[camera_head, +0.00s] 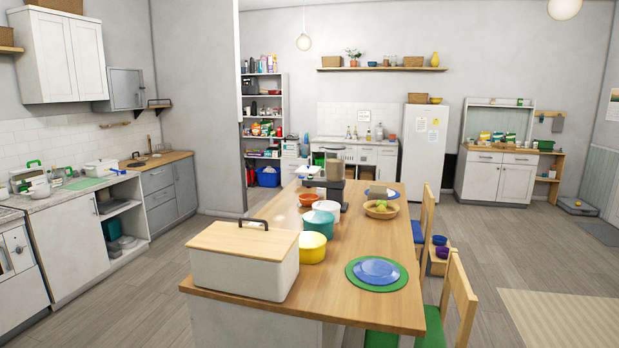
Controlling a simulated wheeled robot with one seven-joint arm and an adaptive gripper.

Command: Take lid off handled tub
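A large white tub (238,275) stands at the near left end of the wooden table. A flat, light-wood lid (240,239) lies on its top and covers it, so the inside is hidden. A dark arched handle (254,221) rises at the lid's far edge; I cannot tell whether it joins the lid or the tub. My gripper is not in view.
The wooden table (341,290) also holds a yellow pot (312,250), a teal pot (318,222), a wooden bowl (380,213) and a blue plate (376,271) on a green mat. A chair with a green seat (431,330) stands at its right. Floor at left is clear.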

